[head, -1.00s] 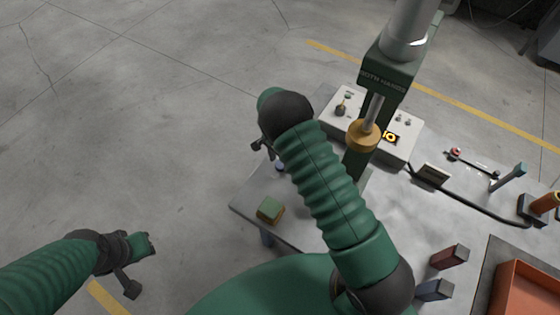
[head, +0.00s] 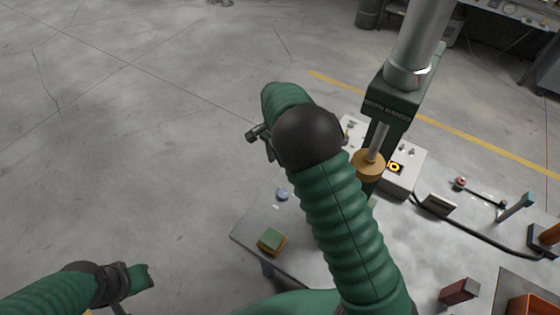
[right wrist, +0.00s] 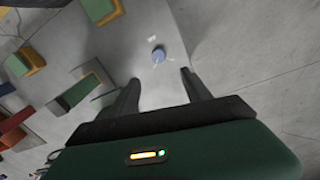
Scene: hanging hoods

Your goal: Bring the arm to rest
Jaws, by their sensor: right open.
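My right arm (head: 345,220) reaches up over the table (head: 250,228). Its gripper (head: 258,140) is partly hidden behind the dark wrist joint in the head view. In the right wrist view the right gripper (right wrist: 162,88) has its two fingers spread, with nothing between the tips. A small blue round thing (right wrist: 158,54) lies on the table beyond the tips; it also shows in the head view (head: 282,195). My left arm's end (head: 135,280) is at the lower left over the floor; its fingers are not clear.
A green press (head: 392,100) with a brass tip and a white control box (head: 408,172) stands right of my arm. Floor at left is clear.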

